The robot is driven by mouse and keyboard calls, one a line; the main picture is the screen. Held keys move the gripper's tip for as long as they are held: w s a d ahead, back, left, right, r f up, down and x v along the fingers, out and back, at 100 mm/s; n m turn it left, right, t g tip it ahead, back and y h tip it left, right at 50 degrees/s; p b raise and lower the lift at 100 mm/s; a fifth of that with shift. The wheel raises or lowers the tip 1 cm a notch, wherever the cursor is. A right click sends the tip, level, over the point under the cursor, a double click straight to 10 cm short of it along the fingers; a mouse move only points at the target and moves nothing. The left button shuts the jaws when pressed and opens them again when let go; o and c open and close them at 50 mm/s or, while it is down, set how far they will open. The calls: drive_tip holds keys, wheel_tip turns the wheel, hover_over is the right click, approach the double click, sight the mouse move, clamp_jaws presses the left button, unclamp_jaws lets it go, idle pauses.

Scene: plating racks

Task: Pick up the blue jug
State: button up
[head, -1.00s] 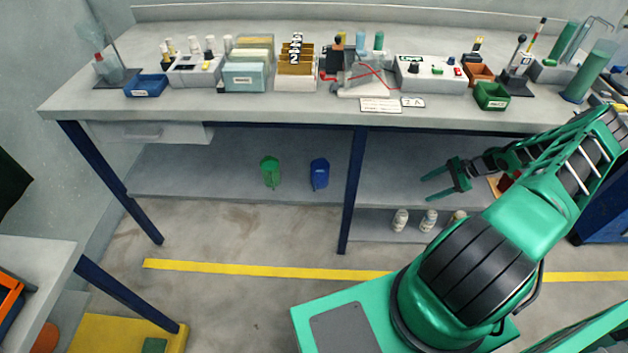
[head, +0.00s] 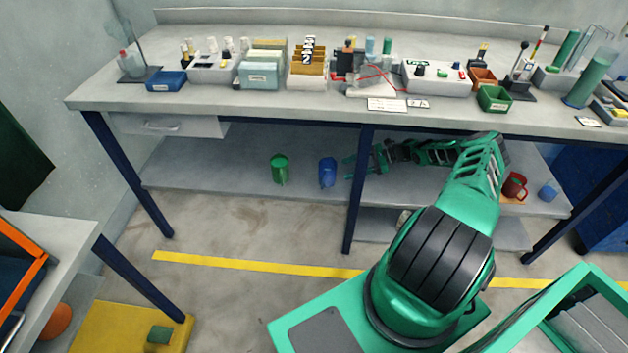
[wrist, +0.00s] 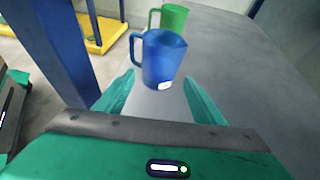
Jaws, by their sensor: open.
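The blue jug (head: 327,173) stands upright on the shelf under the workbench, left of the middle table leg. In the wrist view the blue jug (wrist: 161,58) is straight ahead, its handle on the left and a white label low on its front. My gripper (head: 350,170) is open and just right of the jug, partly behind the leg. In the wrist view the open fingers of my gripper (wrist: 158,92) lie either side of the jug's lower part on the near side. Whether they touch it I cannot tell.
A green jug (head: 280,168) stands left of the blue one; it is behind it in the wrist view (wrist: 173,18). The dark blue table leg (head: 355,190) is close to my arm.

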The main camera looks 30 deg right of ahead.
sight(326, 173)
drive_tip(key=x, duration=1)
drive_tip(key=shift+w+a, duration=0.2)
drive_tip(key=shift+a, duration=0.2)
drive_tip(key=shift+c, duration=0.3)
drive_tip(key=c, duration=0.7)
drive_tip(key=shift+r, duration=0.15)
drive_tip(key=shift+c, duration=0.3)
